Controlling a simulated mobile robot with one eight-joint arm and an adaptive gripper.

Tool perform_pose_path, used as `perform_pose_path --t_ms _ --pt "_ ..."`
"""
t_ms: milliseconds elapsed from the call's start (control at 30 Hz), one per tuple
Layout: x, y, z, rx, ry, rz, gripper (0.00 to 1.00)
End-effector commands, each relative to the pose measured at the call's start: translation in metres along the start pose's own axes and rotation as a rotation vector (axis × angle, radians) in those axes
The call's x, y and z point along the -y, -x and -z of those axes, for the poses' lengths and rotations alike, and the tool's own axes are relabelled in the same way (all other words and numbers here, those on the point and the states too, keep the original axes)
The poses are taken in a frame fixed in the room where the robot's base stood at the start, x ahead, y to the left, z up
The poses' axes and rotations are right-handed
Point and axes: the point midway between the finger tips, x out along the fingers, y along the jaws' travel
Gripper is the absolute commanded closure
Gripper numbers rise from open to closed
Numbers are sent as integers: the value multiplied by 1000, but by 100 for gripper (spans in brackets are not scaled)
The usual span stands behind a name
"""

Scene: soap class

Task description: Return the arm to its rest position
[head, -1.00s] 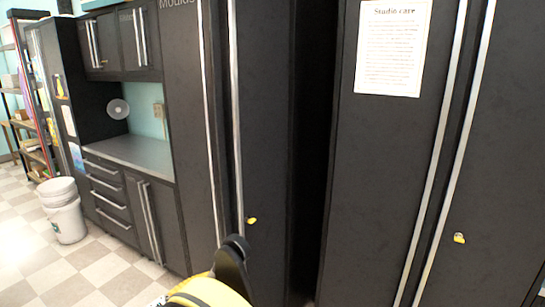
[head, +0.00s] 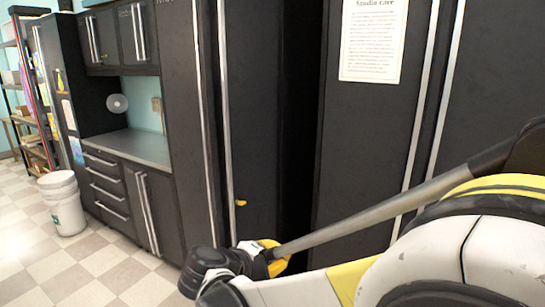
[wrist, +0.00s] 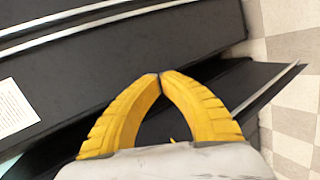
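My gripper (wrist: 160,77) shows in the wrist view with its two yellow fingers curved together so that the tips meet. Nothing is visible between the fingers. It faces the dark cabinet doors. In the head view my arm reaches across the lower right, with a grey rod and white and yellow links, and a dark joint at the lower middle. I cannot make out the fingers in the head view.
Tall black cabinets (head: 255,110) with long metal handles stand close in front. A paper notice (head: 373,40) hangs on one door. Checkered floor at lower left is clear.

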Motion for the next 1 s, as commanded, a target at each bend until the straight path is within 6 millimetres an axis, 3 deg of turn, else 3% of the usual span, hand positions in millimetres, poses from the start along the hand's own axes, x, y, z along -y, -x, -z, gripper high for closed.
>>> perform_pose_path --t_ms 33,200,400,500,700,1000 --pt "-6 -13 -28 17 -38 62 100" --pt "-9 -29 -109 32 -200 281 100" --pt "12 -20 -194 24 -457 497 100" --pt "28 -10 -227 11 -605 581 100" --pt "56 7 -263 -24 -851 682 100" --pt "65 14 -272 -45 -959 715 100"
